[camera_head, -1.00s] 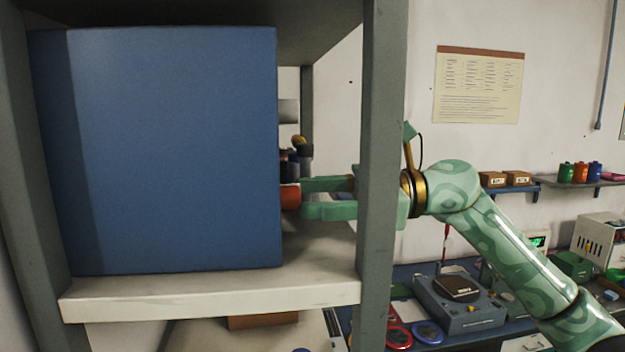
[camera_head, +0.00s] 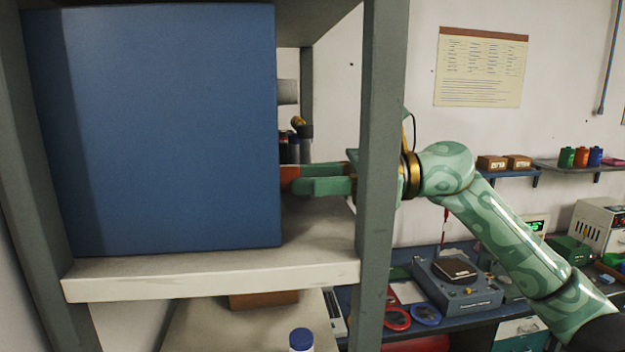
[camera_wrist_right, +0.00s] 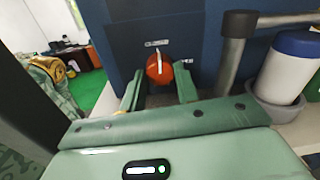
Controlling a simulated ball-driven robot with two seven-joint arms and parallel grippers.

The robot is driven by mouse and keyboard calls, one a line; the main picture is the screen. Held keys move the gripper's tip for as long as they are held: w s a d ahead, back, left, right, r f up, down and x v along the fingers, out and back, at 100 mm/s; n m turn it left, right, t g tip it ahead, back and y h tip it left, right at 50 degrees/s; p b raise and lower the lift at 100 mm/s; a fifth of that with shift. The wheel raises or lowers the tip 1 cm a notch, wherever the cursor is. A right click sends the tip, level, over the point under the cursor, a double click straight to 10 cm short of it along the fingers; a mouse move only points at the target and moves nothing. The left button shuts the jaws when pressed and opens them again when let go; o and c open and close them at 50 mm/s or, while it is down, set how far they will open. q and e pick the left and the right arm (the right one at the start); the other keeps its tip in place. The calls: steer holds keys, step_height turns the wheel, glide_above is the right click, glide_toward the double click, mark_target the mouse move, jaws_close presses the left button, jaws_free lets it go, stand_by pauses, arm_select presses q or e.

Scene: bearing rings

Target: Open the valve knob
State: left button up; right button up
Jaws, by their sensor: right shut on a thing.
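The valve knob (camera_wrist_right: 159,69) is a round red-orange knob with a pale stripe across it, on the face of a dark blue box. In the wrist view the stripe stands nearly upright. In the head view only a sliver of the knob (camera_head: 289,174) shows at the right edge of the blue box (camera_head: 160,130). My right gripper (camera_wrist_right: 157,84) is shut on the knob, one green finger on each side. In the head view the right gripper (camera_head: 293,181) reaches the knob from the right, behind the shelf post. My left gripper is not in view.
A grey shelf post (camera_head: 381,150) stands in front of my right wrist. The shelf board (camera_head: 215,279) carries the box. In the wrist view a grey pipe (camera_wrist_right: 233,60) and a blue-and-white container (camera_wrist_right: 288,68) stand right of the knob. A workbench lies behind.

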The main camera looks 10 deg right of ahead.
steer(key=m, duration=0.2)
steer(key=shift+m+b, duration=0.3)
steer(key=shift+m, duration=1.6)
steer(key=shift+r, duration=0.1)
steer(key=o, duration=1)
steer(key=shift+w, duration=0.1)
steer(key=shift+d, duration=0.15)
steer(key=d+b, duration=0.1)
steer(key=d, duration=0.4)
steer(key=d+b, duration=0.2)
steer(key=d, duration=0.3)
steer(key=d+b, duration=0.2)
steer(key=d, duration=0.4)
steer(key=shift+s+d+r, duration=0.1)
steer(key=shift+s+r, duration=0.05)
steer(key=shift+s, duration=0.15)
